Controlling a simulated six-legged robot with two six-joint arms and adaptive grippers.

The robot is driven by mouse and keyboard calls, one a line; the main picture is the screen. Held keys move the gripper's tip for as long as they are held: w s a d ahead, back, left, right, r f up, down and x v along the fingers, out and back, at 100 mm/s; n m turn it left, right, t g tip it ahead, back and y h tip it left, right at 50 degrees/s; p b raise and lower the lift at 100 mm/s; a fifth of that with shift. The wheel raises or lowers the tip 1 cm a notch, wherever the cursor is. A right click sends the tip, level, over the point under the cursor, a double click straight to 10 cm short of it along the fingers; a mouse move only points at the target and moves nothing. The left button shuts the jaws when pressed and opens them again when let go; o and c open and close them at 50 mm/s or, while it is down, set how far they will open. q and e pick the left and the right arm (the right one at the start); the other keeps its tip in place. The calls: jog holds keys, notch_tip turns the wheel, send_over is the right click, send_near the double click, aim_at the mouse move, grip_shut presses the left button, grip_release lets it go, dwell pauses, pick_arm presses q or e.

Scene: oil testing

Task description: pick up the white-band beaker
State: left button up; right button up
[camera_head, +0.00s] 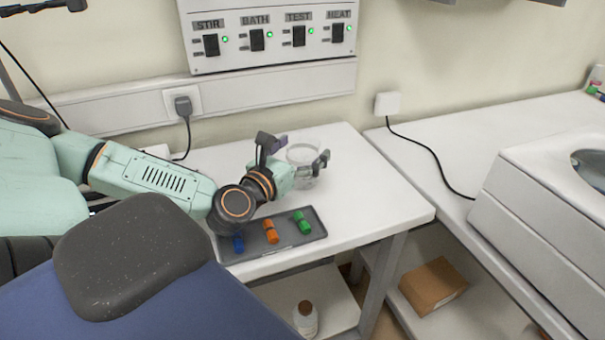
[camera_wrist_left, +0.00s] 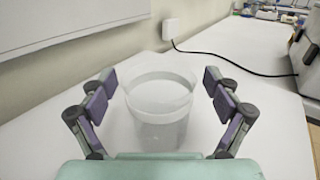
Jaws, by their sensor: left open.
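A clear glass beaker (camera_head: 303,154) stands upright on the white table, near the wall. In the left wrist view the beaker (camera_wrist_left: 160,103) sits centred between the two fingers, with a whitish band around its upper part. My left gripper (camera_head: 295,160) is open, with one finger on each side of the beaker. In the wrist view gaps show between both fingertips and the glass (camera_wrist_left: 158,86). The gripper's palm hides the beaker's base in part. My right gripper is not in view.
A dark tray (camera_head: 285,245) with blue, orange and green small items lies at the table's front edge. A switch panel (camera_head: 270,35) hangs on the wall behind. A black cable (camera_head: 435,155) and a white machine (camera_head: 545,200) are on the right bench.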

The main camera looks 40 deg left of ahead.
pick_arm(q)
jog(key=shift+w, duration=0.1)
jog(key=shift+r, duration=0.1)
jog(key=shift+a, duration=0.1)
jog(key=c, duration=1.3)
jog(key=shift+r, duration=0.1)
